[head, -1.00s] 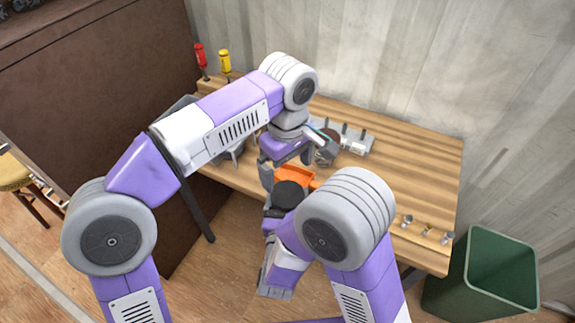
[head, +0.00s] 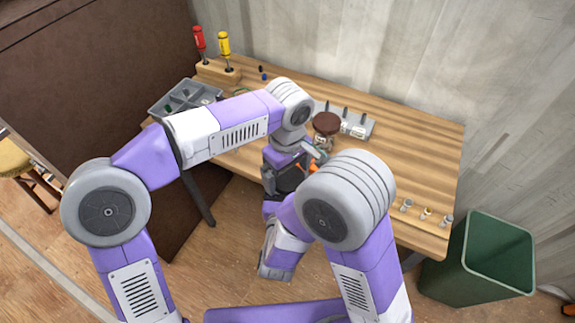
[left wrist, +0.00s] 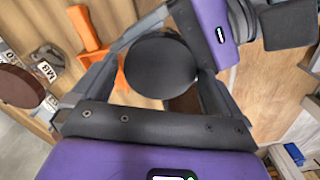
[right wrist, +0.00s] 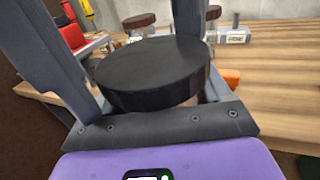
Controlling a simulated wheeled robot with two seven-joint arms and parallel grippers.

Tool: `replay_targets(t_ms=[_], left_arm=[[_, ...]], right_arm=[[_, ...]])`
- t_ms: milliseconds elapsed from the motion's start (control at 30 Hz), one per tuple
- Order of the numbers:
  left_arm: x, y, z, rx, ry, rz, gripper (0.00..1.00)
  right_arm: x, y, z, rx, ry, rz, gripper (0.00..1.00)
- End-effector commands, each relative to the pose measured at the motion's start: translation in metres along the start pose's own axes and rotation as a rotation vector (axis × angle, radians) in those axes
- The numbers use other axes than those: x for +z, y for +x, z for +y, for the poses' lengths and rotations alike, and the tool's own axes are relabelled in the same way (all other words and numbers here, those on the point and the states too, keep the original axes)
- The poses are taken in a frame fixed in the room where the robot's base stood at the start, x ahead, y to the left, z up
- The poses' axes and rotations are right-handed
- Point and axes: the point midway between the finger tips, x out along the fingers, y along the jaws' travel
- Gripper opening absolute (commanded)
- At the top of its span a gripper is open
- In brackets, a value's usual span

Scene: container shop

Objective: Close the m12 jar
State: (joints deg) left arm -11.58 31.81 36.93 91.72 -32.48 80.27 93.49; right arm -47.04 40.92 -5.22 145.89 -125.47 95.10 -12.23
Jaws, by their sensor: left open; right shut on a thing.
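A round black lid (right wrist: 150,75) lies between the fingers of my right gripper (right wrist: 140,55), which is shut on it. The same black lid (left wrist: 160,65) shows between the spread fingers of my left gripper (left wrist: 165,70), which is open around it. Whether a jar body sits under the lid is hidden, and I read no m12 label on it. In the head view both grippers meet in front of the table's near edge, largely covered by my arms. A jar with a brown lid (head: 326,123) stands on the table behind them.
A grey rack (head: 355,122) with upright pegs stands by the brown-lidded jar. A grey compartment tray (head: 178,98) and two screwdrivers (head: 224,45) are at the left. An orange object (left wrist: 95,45) lies close to my left gripper. A green bin (head: 480,265) stands at the right.

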Motion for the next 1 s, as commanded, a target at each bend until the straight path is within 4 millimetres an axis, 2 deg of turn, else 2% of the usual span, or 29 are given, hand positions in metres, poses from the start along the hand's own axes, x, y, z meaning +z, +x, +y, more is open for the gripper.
replay_targets(t_ms=[200,533,667,767,1000], left_arm=[[0.0000,-0.0001,0.0001,0.000,0.000,0.000,0.98],[0.0000,-0.0003,0.0001,0.000,0.000,0.000,0.48],[0.0000,-0.0004,0.0001,0.000,0.023,0.000,0.46],[0.0000,-0.0005,0.0001,0.001,0.122,0.001,0.47],[0.0007,-0.0002,0.0001,0.001,0.553,-0.001,0.46]], right_arm=[[0.0009,0.0001,0.0002,0.000,0.001,-0.003,0.00],[0.0009,0.0001,0.0002,0.000,0.001,-0.003,0.00],[0.0009,0.0001,0.0002,0.000,0.001,-0.002,0.00],[0.0008,0.0001,0.0002,0.000,0.001,-0.002,0.00],[0.0007,0.0001,0.0004,0.001,0.002,-0.002,0.00]])
